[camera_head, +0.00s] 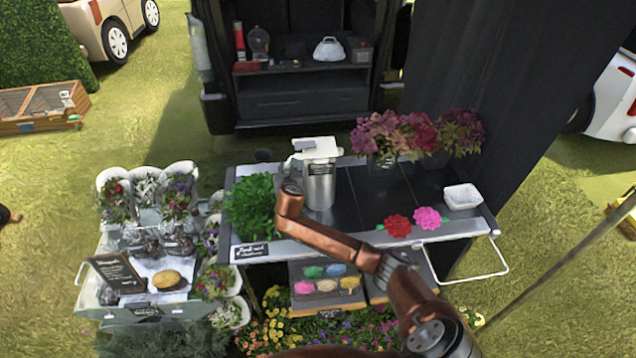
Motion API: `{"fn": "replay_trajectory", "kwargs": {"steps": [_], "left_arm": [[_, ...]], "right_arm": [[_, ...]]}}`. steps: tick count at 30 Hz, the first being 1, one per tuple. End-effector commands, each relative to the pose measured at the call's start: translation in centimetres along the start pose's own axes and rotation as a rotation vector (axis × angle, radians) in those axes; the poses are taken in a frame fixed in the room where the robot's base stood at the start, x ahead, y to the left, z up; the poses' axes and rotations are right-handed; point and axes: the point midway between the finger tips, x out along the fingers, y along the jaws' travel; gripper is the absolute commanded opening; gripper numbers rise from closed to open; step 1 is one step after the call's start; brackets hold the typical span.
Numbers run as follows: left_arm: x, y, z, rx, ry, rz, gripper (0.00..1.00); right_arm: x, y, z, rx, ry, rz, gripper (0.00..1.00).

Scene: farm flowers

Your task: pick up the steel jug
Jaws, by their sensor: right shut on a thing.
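The steel jug (320,188) is a shiny upright cylinder with a dark label near its top, at the left part of the dark cart top. My right arm comes in from the lower right, and its pale gripper (317,152) is at the jug's upper end, shut on it. The gripper hides the jug's rim, and the fingertips are hard to make out. Whether the jug's base touches the cart top cannot be told. My left gripper is not in view.
A leafy green plant (251,208) stands close left of the jug. Purple and red flowers (385,135) stand behind right. A red flower (397,225), a pink flower (428,217) and a white dish (462,197) are at the right. The cart's middle (375,190) is clear.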

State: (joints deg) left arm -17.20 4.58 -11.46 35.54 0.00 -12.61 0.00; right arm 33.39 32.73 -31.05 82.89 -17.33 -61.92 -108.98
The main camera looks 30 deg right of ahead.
Motion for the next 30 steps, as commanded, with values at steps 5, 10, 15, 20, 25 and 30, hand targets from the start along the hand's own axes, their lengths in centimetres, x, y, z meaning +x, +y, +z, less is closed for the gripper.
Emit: {"fn": "replay_trajectory", "kwargs": {"steps": [5,10,15,20,25,30], "left_arm": [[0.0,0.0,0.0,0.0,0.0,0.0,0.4],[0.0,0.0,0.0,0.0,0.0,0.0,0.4],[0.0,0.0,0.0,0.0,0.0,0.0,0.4],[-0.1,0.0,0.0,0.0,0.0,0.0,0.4],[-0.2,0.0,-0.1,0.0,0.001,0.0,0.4],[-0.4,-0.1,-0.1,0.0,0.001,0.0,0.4]], "right_arm": [[0.0,0.0,0.0,-0.003,0.0,-0.001,0.0],[0.0,0.0,0.0,-0.004,0.0,-0.001,0.0],[-0.1,0.0,0.7,-0.008,-0.013,-0.001,0.0],[-0.2,0.0,0.9,-0.007,-0.013,0.0,0.0],[-0.7,0.1,2.1,-0.006,-0.016,0.001,0.0],[-1.3,0.1,3.7,-0.006,-0.017,0.001,0.0]]}}
